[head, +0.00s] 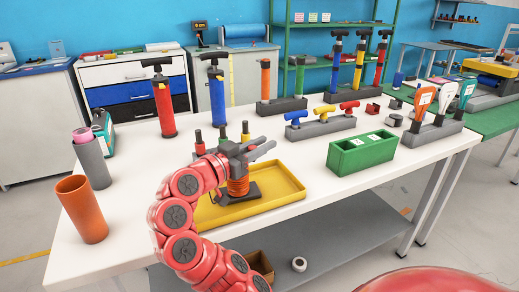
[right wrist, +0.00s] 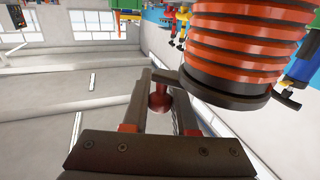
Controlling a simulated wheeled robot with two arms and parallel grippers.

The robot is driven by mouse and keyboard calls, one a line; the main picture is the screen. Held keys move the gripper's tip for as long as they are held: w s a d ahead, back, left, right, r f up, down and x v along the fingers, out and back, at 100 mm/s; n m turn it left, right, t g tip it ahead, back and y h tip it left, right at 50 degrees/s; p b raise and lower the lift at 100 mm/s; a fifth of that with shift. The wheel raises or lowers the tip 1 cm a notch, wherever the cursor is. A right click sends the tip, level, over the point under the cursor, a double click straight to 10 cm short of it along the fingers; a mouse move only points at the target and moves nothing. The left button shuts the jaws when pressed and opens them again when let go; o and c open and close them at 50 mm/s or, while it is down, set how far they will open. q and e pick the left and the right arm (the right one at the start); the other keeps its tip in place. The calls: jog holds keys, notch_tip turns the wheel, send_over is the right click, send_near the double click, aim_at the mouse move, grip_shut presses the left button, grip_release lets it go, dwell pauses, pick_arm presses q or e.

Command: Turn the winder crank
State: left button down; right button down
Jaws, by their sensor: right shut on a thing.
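The winder (head: 238,187) has an orange ribbed drum on a dark base and stands in a yellow tray (head: 284,197) near the table's front. In the right wrist view its drum (right wrist: 248,45) fills the upper right, with a dark cap at its end. A dark crank arm (right wrist: 166,77) reaches from the cap toward a dark red crank handle (right wrist: 159,101). My right gripper (head: 262,148) is at the top of the winder, its fingers (right wrist: 163,92) shut on the crank handle. The head view does not show the handle clearly. My left gripper is not in view.
A green box (head: 362,153) and a rack with coloured T-handles (head: 320,126) are to the right. An orange cup (head: 82,210) and a grey cylinder (head: 93,163) stand at the left.

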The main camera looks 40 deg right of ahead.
jog(key=m+g+p, duration=0.2)
jog(key=g, duration=0.1)
jog(key=s+a+m+g+p, duration=0.1)
jog(key=g, duration=0.1)
jog(key=shift+s+a+r, duration=0.1)
jog(key=shift+r, duration=0.15)
jog(key=g, duration=0.1)
jog(key=m+g, duration=0.1)
jog(key=a+m+g+p, duration=0.1)
jog(key=shift+s+f+y, duration=0.25)
jog(key=shift+s+y, duration=0.05)
jog(key=shift+y, duration=0.1)
jog(key=shift+d, duration=0.1)
jog(key=c, duration=0.7)
grip_release()
